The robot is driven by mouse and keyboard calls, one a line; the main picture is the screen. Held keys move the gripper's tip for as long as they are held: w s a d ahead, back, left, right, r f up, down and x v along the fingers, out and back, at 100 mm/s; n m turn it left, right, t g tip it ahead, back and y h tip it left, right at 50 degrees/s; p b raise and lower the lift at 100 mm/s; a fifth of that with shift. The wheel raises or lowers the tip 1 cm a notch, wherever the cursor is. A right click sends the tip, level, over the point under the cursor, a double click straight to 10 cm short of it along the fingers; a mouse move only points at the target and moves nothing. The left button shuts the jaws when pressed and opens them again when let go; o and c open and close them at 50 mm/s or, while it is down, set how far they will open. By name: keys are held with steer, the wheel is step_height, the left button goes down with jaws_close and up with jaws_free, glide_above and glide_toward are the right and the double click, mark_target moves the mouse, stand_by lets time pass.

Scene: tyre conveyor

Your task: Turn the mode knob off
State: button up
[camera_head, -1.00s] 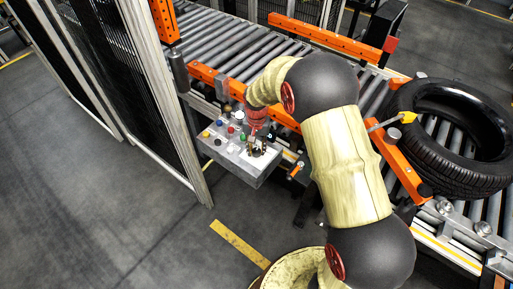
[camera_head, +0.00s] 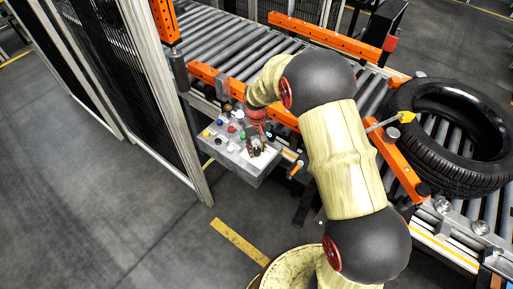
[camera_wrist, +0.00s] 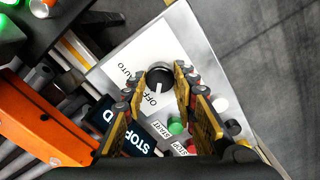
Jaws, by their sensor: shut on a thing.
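The mode knob (camera_wrist: 158,77) is round and black with a pale pointer mark. It sits on a white plate (camera_wrist: 119,70) lettered "AUTO" and "OFF". The mark lies on the knob's lower side in the wrist view, near "OFF". My gripper (camera_wrist: 160,78) has one finger on each side of the knob and is shut on it. In the head view, my gripper (camera_head: 256,146) is over the right end of the grey control box (camera_head: 236,171) and hides most of the knob there.
A green button (camera_wrist: 176,126), a red button (camera_wrist: 192,147) and several others share the box top. An orange rail (camera_wrist: 40,125) and the roller conveyor (camera_head: 225,45) run beside it. A tyre (camera_head: 450,135) lies on the rollers at right. Mesh fencing (camera_head: 135,70) stands at left.

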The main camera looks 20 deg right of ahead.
mark_target(256, 149)
steer(key=o, duration=1.1)
steer(key=shift+o, duration=0.2)
step_height(256, 149, up, 12)
stand_by(0.5)
